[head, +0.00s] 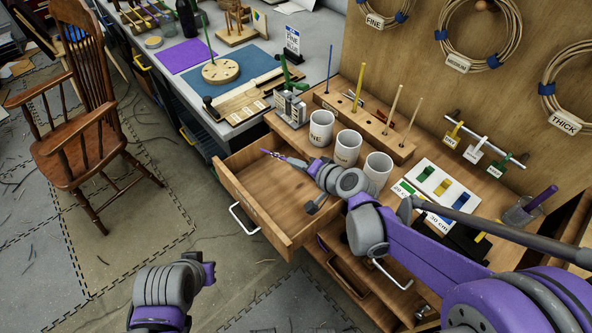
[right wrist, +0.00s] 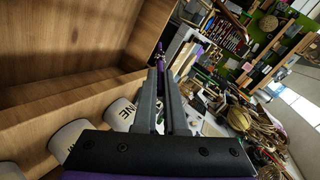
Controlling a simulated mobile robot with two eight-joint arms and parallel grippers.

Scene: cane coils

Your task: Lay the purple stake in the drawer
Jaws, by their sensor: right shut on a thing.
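The open wooden drawer (head: 283,240) is pulled out from the bench and its visible floor looks empty. My right gripper (head: 277,156) is over the drawer, near its back left part. It is shut on the thin purple stake (head: 265,152), whose end shows beyond the fingers. In the right wrist view the stake (right wrist: 183,40) shows by the tips of the closed fingers (right wrist: 162,75). Its hidden part and any contact with the drawer cannot be told. My left arm shows at the lower left, but its fingers do not show.
White cups (head: 347,148) stand on the bench just behind the drawer. A wooden block (head: 365,125) with upright sticks is behind them. A glass jar (head: 518,212) holding a purple stick stands at the right. A chair (head: 85,140) stands on the floor at the left.

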